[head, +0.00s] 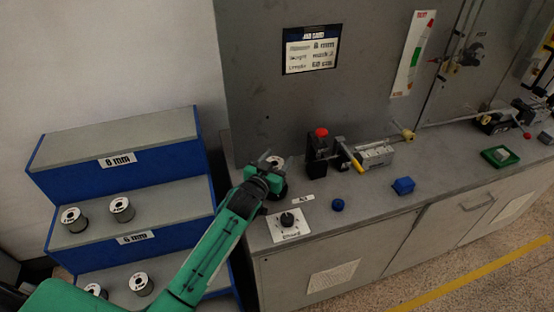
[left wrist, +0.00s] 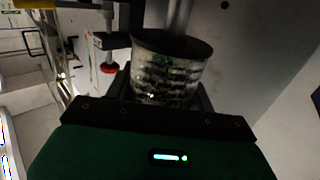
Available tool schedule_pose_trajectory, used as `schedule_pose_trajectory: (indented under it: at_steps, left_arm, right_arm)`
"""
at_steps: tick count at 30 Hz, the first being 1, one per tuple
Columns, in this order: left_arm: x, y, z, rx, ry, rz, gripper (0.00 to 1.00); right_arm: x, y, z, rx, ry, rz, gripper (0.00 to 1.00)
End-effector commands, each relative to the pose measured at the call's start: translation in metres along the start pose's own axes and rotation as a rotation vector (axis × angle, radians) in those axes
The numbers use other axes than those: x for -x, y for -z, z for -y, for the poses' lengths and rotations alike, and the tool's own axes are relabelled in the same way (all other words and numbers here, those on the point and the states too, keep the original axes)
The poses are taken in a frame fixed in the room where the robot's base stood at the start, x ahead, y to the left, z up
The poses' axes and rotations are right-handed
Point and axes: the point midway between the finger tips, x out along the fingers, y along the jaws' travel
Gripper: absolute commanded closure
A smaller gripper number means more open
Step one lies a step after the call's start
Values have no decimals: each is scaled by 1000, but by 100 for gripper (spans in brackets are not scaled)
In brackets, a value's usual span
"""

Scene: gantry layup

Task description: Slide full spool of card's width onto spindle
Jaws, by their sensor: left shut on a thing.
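My left gripper (head: 270,174) is at the left end of the grey bench, shut on a spool (head: 275,162). In the left wrist view the spool (left wrist: 168,72) sits between the dark fingers, with a dark flange and a mottled, shiny wound body. A grey shaft (left wrist: 179,16), which looks like the spindle, meets the middle of the flange; how far the spool is on it I cannot tell. The card (head: 311,50) on the grey panel reads 8 mm. My right gripper is not in view.
The blue stepped rack (head: 100,161) stands left, its 8 mm top step bare. Spools (head: 122,209) stand on the 6 mm step and the one below. A red-topped black unit (head: 318,150), dial plate (head: 290,225) and blue block (head: 403,186) occupy the bench.

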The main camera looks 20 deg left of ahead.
Motion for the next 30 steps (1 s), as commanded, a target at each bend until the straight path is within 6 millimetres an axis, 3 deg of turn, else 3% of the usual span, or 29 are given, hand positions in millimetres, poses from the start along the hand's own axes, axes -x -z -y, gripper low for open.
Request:
schedule_pose_trajectory:
  at_steps: [30]
  left_arm:
    - [-1, -25, 0, 1, 0, -2, 81]
  right_arm:
    - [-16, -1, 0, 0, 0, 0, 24]
